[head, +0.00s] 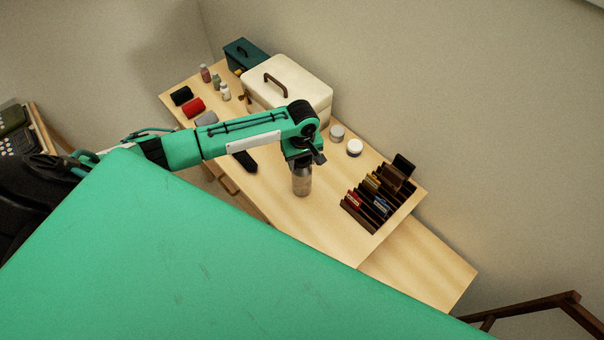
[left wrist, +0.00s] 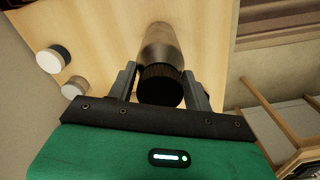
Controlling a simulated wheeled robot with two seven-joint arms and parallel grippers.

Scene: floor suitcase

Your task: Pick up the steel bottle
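The steel bottle (head: 301,183) is grey with a dark cap and is upright at the wooden desk, below my left gripper (head: 303,160) in the head view. In the left wrist view the bottle (left wrist: 160,42) points away from the camera, its black ribbed cap (left wrist: 160,86) nearest. The two fingers of my left gripper (left wrist: 160,70) lie on either side of the bottle, very close to it. Whether both fingers press on it cannot be told. The bottle's upper part is hidden by the gripper in the head view. My right gripper is not in view.
A cream case (head: 300,85) stands at the back, with a dark teal box (head: 243,54) behind it. Rolls and small bottles are at the left. Desk around the bottle is clear.

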